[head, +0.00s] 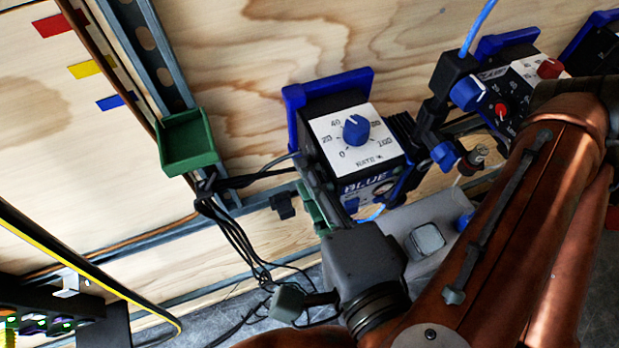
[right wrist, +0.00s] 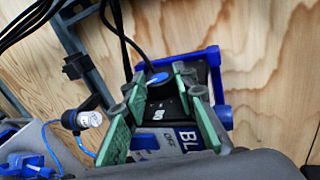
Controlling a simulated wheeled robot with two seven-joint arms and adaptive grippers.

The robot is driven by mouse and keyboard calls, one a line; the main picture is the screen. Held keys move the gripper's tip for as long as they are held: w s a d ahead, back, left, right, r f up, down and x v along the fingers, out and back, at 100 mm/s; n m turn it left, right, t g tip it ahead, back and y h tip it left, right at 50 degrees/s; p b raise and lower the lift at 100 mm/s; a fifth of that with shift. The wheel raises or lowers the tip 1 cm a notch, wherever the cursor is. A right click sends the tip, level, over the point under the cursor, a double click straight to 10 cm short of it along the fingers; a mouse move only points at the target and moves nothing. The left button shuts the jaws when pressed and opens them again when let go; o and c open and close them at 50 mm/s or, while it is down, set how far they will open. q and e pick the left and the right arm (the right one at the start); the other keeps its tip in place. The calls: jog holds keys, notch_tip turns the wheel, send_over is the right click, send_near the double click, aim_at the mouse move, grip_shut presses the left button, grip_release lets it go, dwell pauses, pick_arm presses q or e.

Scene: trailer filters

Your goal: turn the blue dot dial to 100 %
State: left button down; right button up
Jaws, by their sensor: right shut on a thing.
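The blue pump box (head: 345,150), labelled BLUE, is mounted on the wooden wall in the head view. That knob's pointer is toward the upper middle of the scale. In the right wrist view, a black dial with a blue dot (right wrist: 158,79) sits beside a label starting with BL. My right gripper (right wrist: 160,75) has its green fingers on both sides of this dial and is shut on it. In the head view my right gripper (head: 314,208) is at the box's lower left side, and this dial is hidden. My left gripper is not in view.
A second box (head: 515,80) with blue and red knobs is at the upper right. A green tray (head: 186,141) hangs on the grey rail to the left. Black cables (head: 235,235) hang near my right gripper. Bare plywood is above the blue box.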

jog(key=o, duration=1.2)
jog(key=shift+c, duration=0.2)
notch_tip(320, 180, up, 9)
jog(key=shift+f, duration=0.15)
jog(key=shift+w+r, duration=0.15)
jog(key=shift+r, duration=0.5)
